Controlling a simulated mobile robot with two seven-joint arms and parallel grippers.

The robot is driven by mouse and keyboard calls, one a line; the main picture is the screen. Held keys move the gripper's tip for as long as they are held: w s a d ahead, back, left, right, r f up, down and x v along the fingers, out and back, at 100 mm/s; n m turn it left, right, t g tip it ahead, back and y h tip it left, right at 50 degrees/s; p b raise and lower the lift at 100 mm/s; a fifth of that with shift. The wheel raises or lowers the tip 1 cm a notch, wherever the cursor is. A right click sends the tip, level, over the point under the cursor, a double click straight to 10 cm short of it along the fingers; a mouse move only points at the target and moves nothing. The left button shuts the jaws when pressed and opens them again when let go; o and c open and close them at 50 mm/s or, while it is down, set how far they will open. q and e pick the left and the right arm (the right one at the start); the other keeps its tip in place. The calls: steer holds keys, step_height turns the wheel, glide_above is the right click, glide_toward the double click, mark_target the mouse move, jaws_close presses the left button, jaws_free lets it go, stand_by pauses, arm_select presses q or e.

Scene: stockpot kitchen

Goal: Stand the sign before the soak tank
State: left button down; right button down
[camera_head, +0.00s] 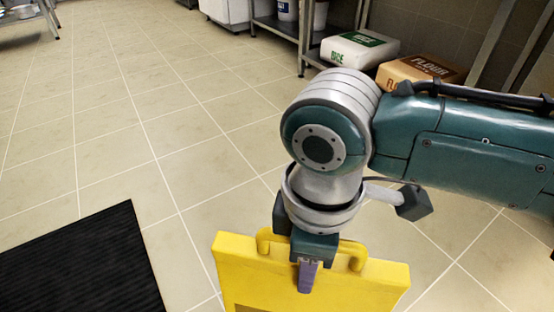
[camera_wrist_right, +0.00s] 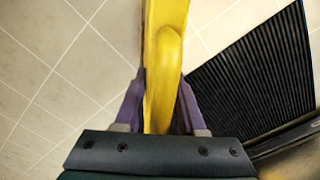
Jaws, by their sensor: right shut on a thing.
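The yellow sign (camera_head: 320,276) hangs upright from my right gripper (camera_head: 308,272) in the head view, with its lower part cut off by the picture's bottom edge. My right gripper is shut on the sign's handle at the top. In the right wrist view the purple fingers of the right gripper (camera_wrist_right: 160,105) close on both sides of the yellow sign (camera_wrist_right: 163,45). Whether the sign touches the floor cannot be seen. The soak tank is not recognisable in these views. My left gripper is not in view.
A black ribbed mat (camera_head: 85,265) lies on the tiled floor at lower left; it also shows in the wrist view (camera_wrist_right: 250,80). A rice sack (camera_head: 358,50) and a flour sack (camera_head: 420,72) lie at a shelf at the back right.

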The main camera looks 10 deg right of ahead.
steer(key=shift+w+r, duration=0.1)
steer(key=shift+r, duration=0.05)
steer(key=c, duration=0.5)
jaws_free()
